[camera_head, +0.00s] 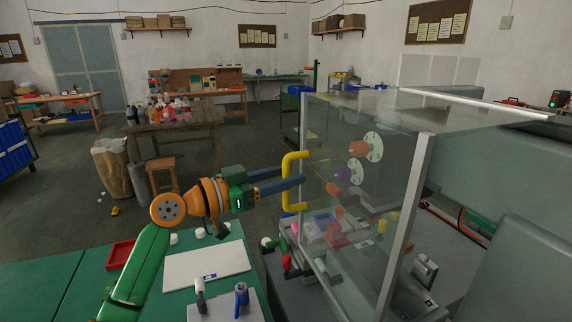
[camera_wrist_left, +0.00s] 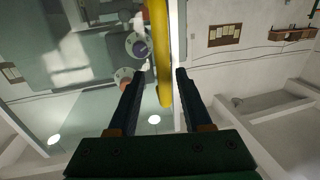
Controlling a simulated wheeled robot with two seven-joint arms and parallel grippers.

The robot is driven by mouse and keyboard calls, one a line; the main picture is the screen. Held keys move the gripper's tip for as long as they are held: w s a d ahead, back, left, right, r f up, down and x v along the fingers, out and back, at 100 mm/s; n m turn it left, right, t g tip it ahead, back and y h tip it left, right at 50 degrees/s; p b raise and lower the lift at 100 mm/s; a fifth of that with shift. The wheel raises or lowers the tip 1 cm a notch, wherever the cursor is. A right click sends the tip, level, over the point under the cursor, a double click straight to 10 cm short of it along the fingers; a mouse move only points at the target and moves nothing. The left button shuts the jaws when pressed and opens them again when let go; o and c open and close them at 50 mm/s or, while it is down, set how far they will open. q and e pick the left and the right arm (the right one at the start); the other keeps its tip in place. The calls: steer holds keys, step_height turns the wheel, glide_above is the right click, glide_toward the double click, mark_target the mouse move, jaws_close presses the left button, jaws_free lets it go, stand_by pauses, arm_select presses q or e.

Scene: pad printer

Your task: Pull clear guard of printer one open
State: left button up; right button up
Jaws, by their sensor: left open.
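The clear guard (camera_head: 327,145) is a see-through box with pale metal edges over the pad printer, on the right of the head view. Its yellow handle (camera_head: 288,197) stands upright on the guard's left face. The handle also shows in the wrist view (camera_wrist_left: 160,45), between the finger lines. My left gripper (camera_head: 294,178) is open, its two dark fingers reaching the handle from the left. In the wrist view the left gripper (camera_wrist_left: 160,74) has one finger on each side of the handle, with gaps visible. Whether a finger touches it, I cannot tell. My right gripper is not in view.
A green table (camera_head: 60,285) at lower left holds a red tray (camera_head: 119,255), a white board (camera_head: 207,266) and small bottles.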

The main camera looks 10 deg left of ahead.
arm_select(q)
steer(key=shift+w+d, duration=0.25)
steer(key=shift+w, duration=0.15)
steer(key=shift+w+a+f, duration=0.15)
steer(key=shift+f, duration=0.05)
jaws_close()
steer(key=shift+r, duration=0.1)
stand_by(0.8)
